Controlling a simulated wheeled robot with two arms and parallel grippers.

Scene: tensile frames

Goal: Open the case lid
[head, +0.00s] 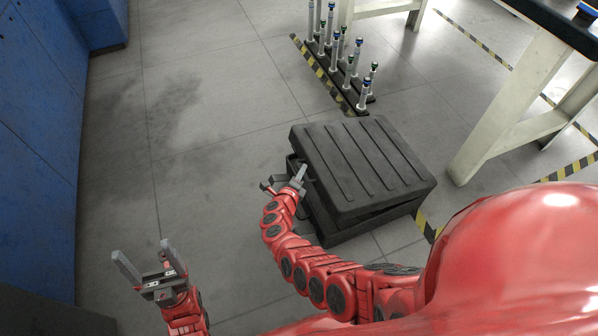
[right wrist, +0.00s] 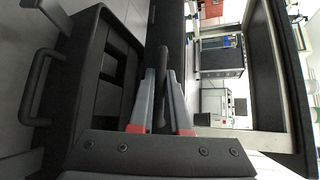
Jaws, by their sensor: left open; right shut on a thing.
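The black case lid (head: 365,165) has raised ribs. It is partly raised and tilted over the case base (head: 345,230), with a gap between them. My right gripper (head: 294,181) is at the lid's left edge. In the right wrist view its fingers (right wrist: 161,76) are shut on a dark bar, the lid handle (right wrist: 161,105). That view also shows the open inside of the base (right wrist: 85,150) and a handle (right wrist: 38,90) on its outer side. My left gripper (head: 147,262) is open and empty, away from the case at the lower left.
A rack (head: 335,75) with several upright tools stands on the floor behind the case. A white-legged table (head: 515,100) is at the right. Blue cabinets (head: 38,130) line the left. The floor left of the case is clear.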

